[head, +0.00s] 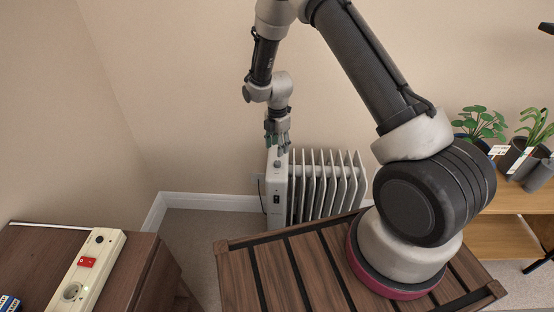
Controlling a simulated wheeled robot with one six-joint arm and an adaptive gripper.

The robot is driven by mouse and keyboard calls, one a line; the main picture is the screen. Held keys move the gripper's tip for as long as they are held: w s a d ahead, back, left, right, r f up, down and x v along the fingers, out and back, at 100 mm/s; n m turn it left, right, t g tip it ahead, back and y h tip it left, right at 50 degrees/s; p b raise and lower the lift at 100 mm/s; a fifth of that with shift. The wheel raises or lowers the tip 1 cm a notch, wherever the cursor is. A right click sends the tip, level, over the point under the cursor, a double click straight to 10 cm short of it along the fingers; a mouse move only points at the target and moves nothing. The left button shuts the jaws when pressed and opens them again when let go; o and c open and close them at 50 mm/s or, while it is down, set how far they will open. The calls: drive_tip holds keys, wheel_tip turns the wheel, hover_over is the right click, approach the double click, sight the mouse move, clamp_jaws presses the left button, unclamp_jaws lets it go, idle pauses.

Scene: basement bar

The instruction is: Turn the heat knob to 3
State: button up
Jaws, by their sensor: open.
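A white oil radiator (283,195) with upright fins stands on the floor against the back wall. I cannot tell whether the fingers touch the knob.
A slatted wooden top (265,275) lies in front of the radiator. A dark cabinet (130,285) at left holds a power strip (88,270) with a red switch. A wooden shelf (500,203) with potted plants (481,124) stands at right. Carpet is clear left of the radiator.

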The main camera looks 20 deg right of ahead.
sight(277, 162)
wheel_tip(277, 162, down, 8)
drive_tip(key=shift+r, duration=0.15)
idle(0.3)
clamp_jaws()
